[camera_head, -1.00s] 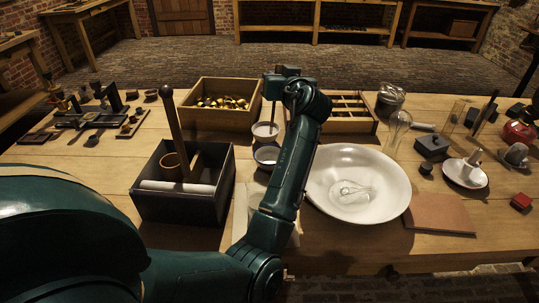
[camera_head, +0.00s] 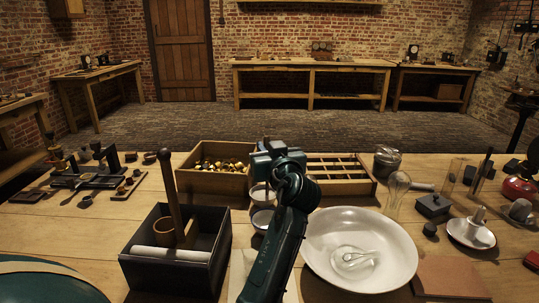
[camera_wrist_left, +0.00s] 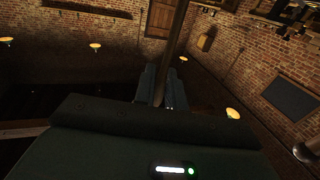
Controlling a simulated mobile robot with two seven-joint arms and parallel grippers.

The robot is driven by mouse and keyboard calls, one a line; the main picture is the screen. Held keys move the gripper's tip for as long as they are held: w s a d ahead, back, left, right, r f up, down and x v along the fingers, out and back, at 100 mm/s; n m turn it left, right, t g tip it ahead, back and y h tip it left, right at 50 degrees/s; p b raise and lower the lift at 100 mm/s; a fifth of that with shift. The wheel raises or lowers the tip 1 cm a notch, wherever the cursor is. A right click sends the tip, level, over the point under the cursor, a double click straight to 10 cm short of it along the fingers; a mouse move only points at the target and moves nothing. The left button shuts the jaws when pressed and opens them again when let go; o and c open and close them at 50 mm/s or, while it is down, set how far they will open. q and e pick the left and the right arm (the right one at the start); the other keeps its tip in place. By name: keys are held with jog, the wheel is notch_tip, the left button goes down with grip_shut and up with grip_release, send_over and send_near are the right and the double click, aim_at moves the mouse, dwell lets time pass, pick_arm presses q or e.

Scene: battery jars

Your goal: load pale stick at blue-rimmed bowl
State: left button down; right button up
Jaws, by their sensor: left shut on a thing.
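My left gripper (camera_head: 268,152) is above the far side of two small bowls in the head view. In the left wrist view its fingers (camera_wrist_left: 158,92) are shut on a slim stick (camera_wrist_left: 172,45), which looks brown in the dim light. The stick's lower end is hard to make out in the head view. The nearer bowl (camera_head: 261,219), with a dark bluish rim, is partly hidden by my left arm. A second pale bowl (camera_head: 260,194) stands just behind it, under the gripper. My right gripper is not in view.
A dark open box (camera_head: 165,273) with a tall wooden post stands left of the bowls. A wide white dish (camera_head: 318,262) holding a glass bulb is to the right. A wooden tray of brass pieces (camera_head: 205,181) and a divided tray (camera_head: 345,187) lie behind.

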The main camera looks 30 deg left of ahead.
pick_arm(q)
notch_tip(320, 180, down, 7)
jog(key=b, duration=0.5)
jog(key=shift+f+b, duration=0.85)
jog(key=shift+b, duration=0.05)
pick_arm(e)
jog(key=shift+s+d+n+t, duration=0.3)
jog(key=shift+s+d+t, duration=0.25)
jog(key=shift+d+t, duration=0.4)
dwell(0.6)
pick_arm(q)
jog(key=shift+r+p, duration=2.45)
jog(key=shift+r, duration=1.15)
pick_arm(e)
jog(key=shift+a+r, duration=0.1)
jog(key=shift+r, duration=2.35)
pick_arm(q)
jog(key=shift+r+p, duration=1.3)
jog(key=shift+r, duration=0.7)
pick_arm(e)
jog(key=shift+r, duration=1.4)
